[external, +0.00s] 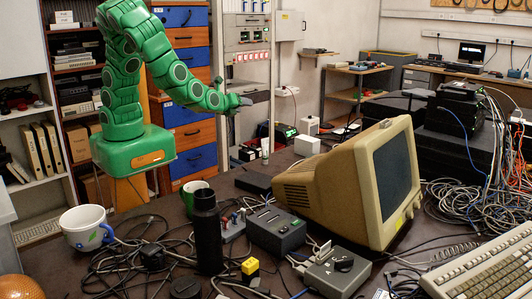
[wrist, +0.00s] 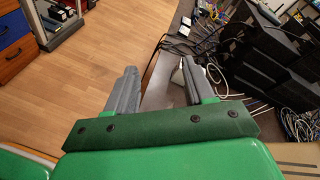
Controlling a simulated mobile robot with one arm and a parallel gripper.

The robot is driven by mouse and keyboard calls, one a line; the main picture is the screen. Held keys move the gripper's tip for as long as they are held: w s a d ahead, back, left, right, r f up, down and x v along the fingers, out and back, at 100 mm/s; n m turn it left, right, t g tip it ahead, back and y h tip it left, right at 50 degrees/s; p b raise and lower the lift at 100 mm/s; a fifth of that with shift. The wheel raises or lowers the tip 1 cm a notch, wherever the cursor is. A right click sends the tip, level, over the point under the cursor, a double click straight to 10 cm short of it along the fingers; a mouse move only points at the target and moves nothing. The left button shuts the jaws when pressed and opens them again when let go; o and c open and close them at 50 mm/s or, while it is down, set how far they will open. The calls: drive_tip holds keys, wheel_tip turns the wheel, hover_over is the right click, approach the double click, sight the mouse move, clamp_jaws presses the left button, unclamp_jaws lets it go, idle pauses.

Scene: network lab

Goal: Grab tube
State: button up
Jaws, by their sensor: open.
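A small pale upright object (external: 265,151), which looks like the tube, stands near the back edge of the table in the external view. It is too small to tell its details. My gripper (external: 236,98) is above and a little left of it, well clear of the tabletop. In the wrist view my gripper (wrist: 160,68) has its two grey fingers spread with nothing held between them. A whitish shape (wrist: 178,76) shows beside the right finger, partly hidden by it; I cannot tell if it is the tube.
A beige monitor (external: 350,185) stands right of centre. A black cylinder (external: 207,235), a white mug (external: 85,230) and a green mug (external: 190,192) stand among tangled cables at the front left. A grey box (external: 275,228) and a keyboard (external: 485,265) also crowd the table.

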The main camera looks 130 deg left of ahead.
drive_tip(key=w+a+f+m+t, duration=0.1)
drive_tip(key=w+f+m+t, duration=0.1)
drive_tip(key=w+f+m, duration=0.4)
drive_tip(key=m+t+h, duration=0.1)
drive_tip(key=m+t, duration=0.1)
drive_tip(key=m, duration=0.2)
approach(265, 151)
drive_tip(key=a+f, duration=0.2)
drive_tip(key=a, duration=0.2)
drive_tip(key=shift+s+a+f, duration=0.1)
drive_tip(key=shift+a+f, duration=0.15)
drive_tip(key=shift+f, duration=0.15)
drive_tip(key=shift+x, duration=3.9)
drive_tip(key=shift+r, duration=0.1)
clamp_jaws()
drive_tip(key=shift+r, duration=0.1)
